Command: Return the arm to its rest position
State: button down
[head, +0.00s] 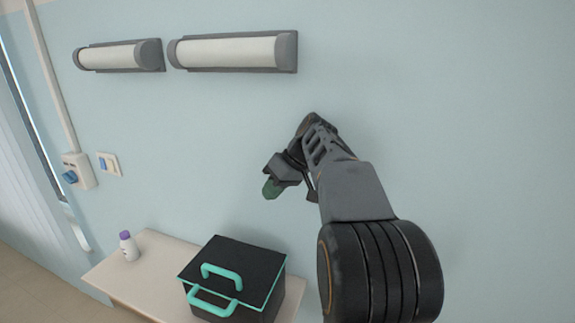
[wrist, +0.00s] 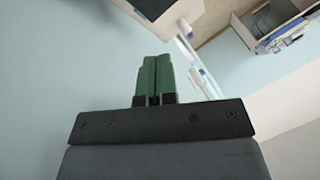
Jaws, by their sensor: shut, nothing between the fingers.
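My gripper (head: 271,188) is raised in front of the pale blue wall in the head view, above the small table and its black box. Its green fingers also show in the wrist view (wrist: 155,75), where they lie side by side, shut, with nothing held. My arm rises from the lower right of the head view and bends at the top toward the left. Part of the gripper is hidden behind its own links in the head view.
A light table (head: 153,276) bears a black box with teal handles (head: 240,268) and a white bottle with a purple cap (head: 129,246). Two wall lamps (head: 232,52) hang above. A socket (head: 78,171) and a switch (head: 109,164) are at left. The wall right of my arm is bare.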

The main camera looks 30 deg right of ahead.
jog(key=shift+s+v, duration=0.2)
jog(key=shift+v, duration=2.15)
jog(key=s+a+f+m+h, duration=0.1)
jog(key=s+a+f+h, duration=0.2)
jog(key=s+a+f, duration=0.3)
jog(key=s+a+f+m+t+h, duration=0.1)
jog(key=s+a+f+m+h, duration=0.1)
jog(key=s+a+f, duration=0.4)
notch_tip(320, 180, down, 6)
jog(key=s+h, duration=0.1)
jog(key=s, duration=0.2)
jog(key=shift+a+r, duration=0.15)
jog(key=shift+a, duration=0.1)
